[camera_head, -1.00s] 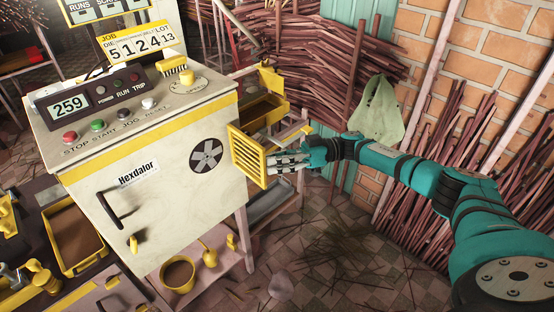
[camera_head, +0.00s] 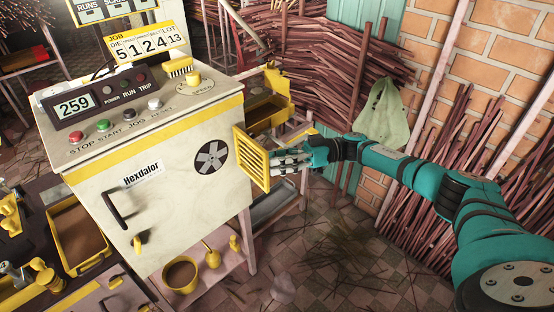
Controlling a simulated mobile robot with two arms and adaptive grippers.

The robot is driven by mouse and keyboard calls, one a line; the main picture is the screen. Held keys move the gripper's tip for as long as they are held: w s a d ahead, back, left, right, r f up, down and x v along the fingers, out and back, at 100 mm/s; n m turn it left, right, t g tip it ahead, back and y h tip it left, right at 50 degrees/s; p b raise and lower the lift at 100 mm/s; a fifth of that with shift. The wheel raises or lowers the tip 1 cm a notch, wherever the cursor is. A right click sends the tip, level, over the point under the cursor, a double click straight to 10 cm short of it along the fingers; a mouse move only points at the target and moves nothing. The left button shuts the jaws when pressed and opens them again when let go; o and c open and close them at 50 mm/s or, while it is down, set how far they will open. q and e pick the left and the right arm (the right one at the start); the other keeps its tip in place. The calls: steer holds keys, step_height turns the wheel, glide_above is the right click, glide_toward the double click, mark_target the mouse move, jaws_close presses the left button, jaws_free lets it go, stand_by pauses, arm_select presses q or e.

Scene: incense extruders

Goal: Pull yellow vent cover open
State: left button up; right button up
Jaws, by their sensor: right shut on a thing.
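The yellow vent cover (camera_head: 251,157) is a slatted panel standing out from the right part of the white Hexdalor cabinet (camera_head: 180,195). It is swung open, and the round dark fan opening (camera_head: 211,157) shows to its left. My right gripper (camera_head: 276,161), on the teal arm from the right, is at the cover's right edge and shut on it. The exact contact of the fingertips is partly hidden by the cover. My left gripper is not in view.
A control panel (camera_head: 106,101) with buttons tops the cabinet. Yellow trays (camera_head: 268,113) stand behind the cover. Stick bundles (camera_head: 480,175) and a green bag (camera_head: 384,115) are by the brick wall. The tiled floor (camera_head: 350,240) below my right arm has free room.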

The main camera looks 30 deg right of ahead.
steer(key=shift+d+f, duration=0.1)
steer(key=v, duration=1.1)
steer(key=shift+d, duration=0.4)
steer(key=shift+s, duration=0.1)
